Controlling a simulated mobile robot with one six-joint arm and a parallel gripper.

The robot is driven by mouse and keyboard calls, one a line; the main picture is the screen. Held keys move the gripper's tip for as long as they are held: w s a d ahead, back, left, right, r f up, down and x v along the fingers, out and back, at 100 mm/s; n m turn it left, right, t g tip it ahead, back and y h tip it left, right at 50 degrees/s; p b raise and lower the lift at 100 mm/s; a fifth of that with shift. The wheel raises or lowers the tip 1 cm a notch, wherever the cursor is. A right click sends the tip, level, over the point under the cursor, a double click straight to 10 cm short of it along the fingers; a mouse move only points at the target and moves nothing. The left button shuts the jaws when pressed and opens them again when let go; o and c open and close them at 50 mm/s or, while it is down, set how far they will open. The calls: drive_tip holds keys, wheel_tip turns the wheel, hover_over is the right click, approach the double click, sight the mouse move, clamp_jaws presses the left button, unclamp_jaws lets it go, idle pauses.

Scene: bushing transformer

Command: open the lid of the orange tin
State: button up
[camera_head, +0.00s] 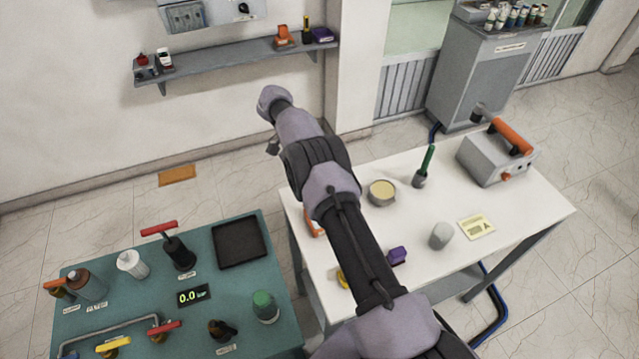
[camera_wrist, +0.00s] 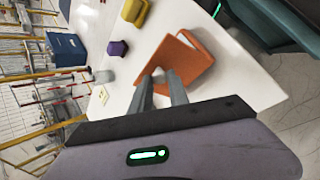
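The orange tin (camera_wrist: 190,58) lies on the white table in the wrist view. A broad flat orange face is turned toward my gripper, with a rounded orange part behind it at the upper right. I cannot tell which part is the lid or how far it stands open. In the head view only a small edge of the tin (camera_head: 315,226) shows beside my arm. The fingertips overlap the tin's near edge in the wrist view; contact cannot be told.
The white table (camera_head: 330,260) also holds a purple block (camera_head: 397,256), a yellow object (camera_head: 342,278), a grey cylinder (camera_head: 440,235), a round can (camera_head: 381,192), a green-handled tool (camera_head: 424,168) and a grey device (camera_head: 497,158). A teal table (camera_head: 205,335) with bottles and valves stands left.

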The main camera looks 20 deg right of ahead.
drive_tip(key=o, duration=0.4)
drive_tip(key=s+r, duration=0.1)
drive_tip(key=s, duration=0.4)
drive_tip(key=s+a+r, duration=0.1)
drive_tip(key=s+r, duration=0.1)
drive_tip(key=s, duration=0.3)
drive_tip(key=s+r+b, duration=0.1)
drive_tip(key=s+r, duration=0.1)
drive_tip(key=s, duration=0.4)
drive_tip(key=shift+a, duration=0.3)
